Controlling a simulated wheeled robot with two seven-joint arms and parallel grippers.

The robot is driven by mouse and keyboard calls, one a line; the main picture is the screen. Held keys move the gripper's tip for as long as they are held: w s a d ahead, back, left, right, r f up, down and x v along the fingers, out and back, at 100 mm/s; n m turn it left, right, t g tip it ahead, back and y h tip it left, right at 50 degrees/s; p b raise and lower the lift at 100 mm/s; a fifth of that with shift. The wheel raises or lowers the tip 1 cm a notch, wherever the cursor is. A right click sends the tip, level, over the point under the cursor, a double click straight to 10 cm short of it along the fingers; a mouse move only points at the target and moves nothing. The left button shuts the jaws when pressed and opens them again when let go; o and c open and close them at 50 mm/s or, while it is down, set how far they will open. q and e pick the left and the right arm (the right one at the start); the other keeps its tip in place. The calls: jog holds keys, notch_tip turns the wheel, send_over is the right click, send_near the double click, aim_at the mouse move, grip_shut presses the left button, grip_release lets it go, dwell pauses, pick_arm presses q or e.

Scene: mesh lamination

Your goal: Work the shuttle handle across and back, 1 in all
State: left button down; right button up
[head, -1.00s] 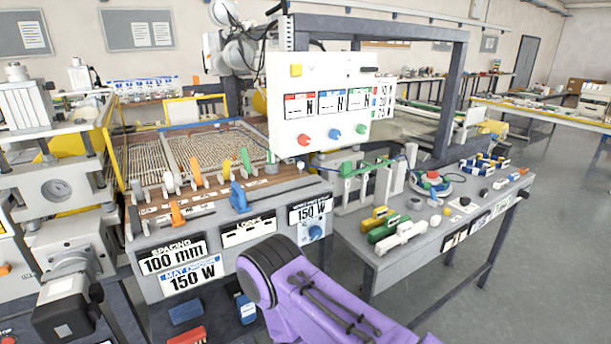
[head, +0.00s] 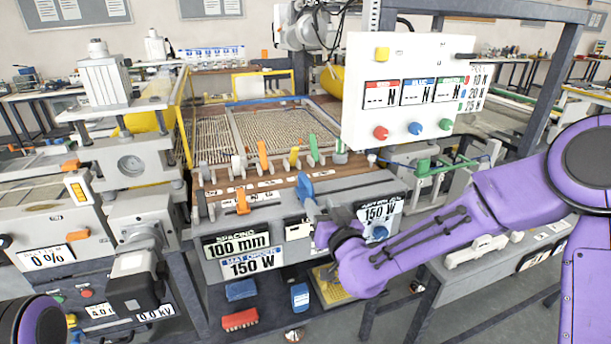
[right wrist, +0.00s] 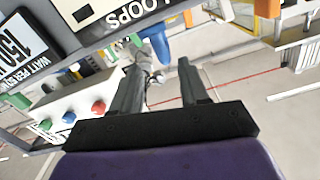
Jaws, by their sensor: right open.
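A blue upright handle (head: 306,190) stands at the front of the wooden-topped loom bench. An orange handle (head: 242,201) stands on the same front rail, further left. I cannot tell for certain which of the two is the shuttle handle. My right gripper (head: 314,212) is just below and in front of the blue handle, partly hidden by my purple wrist. In the right wrist view, its two dark fingers (right wrist: 163,64) are apart and empty, with the blue handle (right wrist: 155,42) just beyond their tips. My left gripper is out of view; only part of that arm shows at bottom left.
A white panel (head: 397,95) with coloured knobs hangs right of the woven mesh (head: 275,128). A grey press machine (head: 132,160) stands at left. Blue and red blocks lie on the shelf below.

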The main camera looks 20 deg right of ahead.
aim_at(309, 184)
jog(key=w+p, duration=0.1)
jog(key=w, duration=0.2)
jog(key=w+r+p, duration=0.1)
jog(key=w, duration=0.3)
jog(key=w+p, duration=0.1)
jog(key=w, duration=0.2)
jog(key=shift+w+a+r+p, duration=0.15)
jog(key=shift+w+a+p, duration=0.05)
jog(key=shift+a+p, duration=0.1)
jog(key=shift+w, duration=0.3)
grip_shut()
